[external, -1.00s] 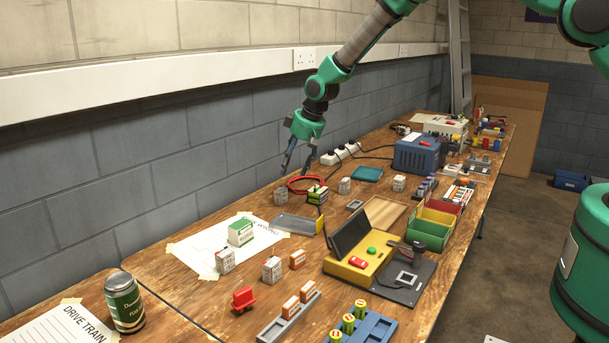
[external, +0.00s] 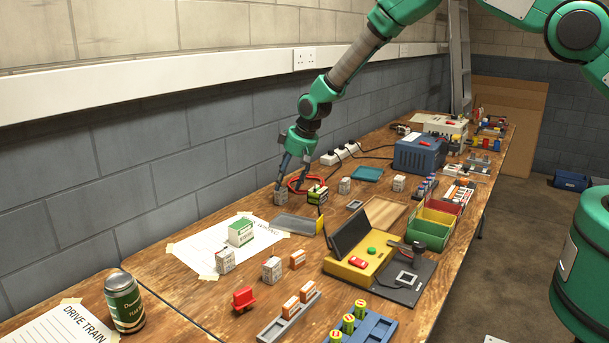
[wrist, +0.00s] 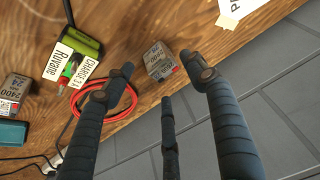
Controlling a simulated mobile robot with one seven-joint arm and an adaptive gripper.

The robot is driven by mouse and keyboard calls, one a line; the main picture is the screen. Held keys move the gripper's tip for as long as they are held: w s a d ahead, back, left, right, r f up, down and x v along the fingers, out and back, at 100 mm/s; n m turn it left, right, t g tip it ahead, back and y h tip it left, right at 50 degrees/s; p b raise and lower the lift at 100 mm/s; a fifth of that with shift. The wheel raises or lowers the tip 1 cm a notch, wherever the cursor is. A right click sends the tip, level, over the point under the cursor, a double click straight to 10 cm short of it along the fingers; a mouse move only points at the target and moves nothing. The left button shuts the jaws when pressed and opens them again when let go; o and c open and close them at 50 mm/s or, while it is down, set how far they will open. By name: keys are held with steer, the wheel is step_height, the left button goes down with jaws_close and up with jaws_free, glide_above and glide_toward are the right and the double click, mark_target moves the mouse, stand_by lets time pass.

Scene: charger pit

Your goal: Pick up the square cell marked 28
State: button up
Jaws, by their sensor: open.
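A grey-white square cell (wrist: 159,61) stands on the bench near the wall edge. It also shows in the external view (external: 281,197). Its marking is too small to read, so I cannot tell whether it is the one marked 28. My gripper (external: 294,187) points down over it, and it also shows in the wrist view (wrist: 157,66). The jaws are open, with the cell between the fingertips in the wrist view; contact is not clear. Another square cell (wrist: 14,94), which reads 24, lies at the left. More square cells (external: 225,260) stand nearer the external camera, markings unreadable.
A green charger with labels (wrist: 78,53) and a red cable loop (wrist: 112,107) are close beside the cell. A grey tray (external: 298,224) lies nearer the camera. The block wall (external: 215,185) runs close behind. A blue box (external: 418,153) stands farther along the bench.

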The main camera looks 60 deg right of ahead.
mark_target(283, 189)
steer(key=shift+f, duration=0.1)
steer(key=shift+b+x, duration=0.4)
steer(key=shift+x, duration=2.05)
steer(key=shift+a, duration=0.15)
jaws_close()
